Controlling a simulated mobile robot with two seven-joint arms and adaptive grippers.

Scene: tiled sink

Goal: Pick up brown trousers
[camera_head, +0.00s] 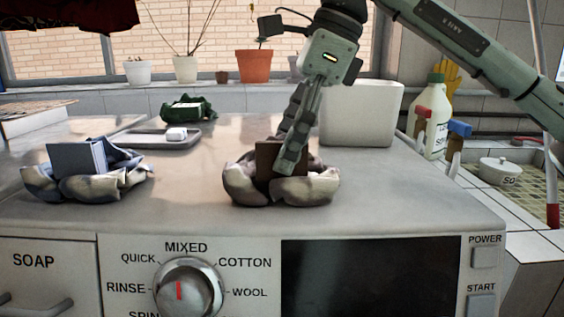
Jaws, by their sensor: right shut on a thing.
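The brown trousers (265,161) are a crumpled bundle of brownish-grey cloth with a flat brown square standing up in the middle. They rest on top of the washing machine, right of centre. My right gripper (287,157) points down into the bundle from above. Its fingers are shut on the brown trousers and hide part of the brown square. The bundle appears to be still in contact with the machine top. My left gripper is not in view.
A similar blue bundle (78,162) lies at the left of the machine top (400,205). Behind stand a dark green bundle (189,109), a small tray (150,138) and a whitish bin (362,115). A bottle (437,118) stands at right by the tiled sink. The front middle is clear.

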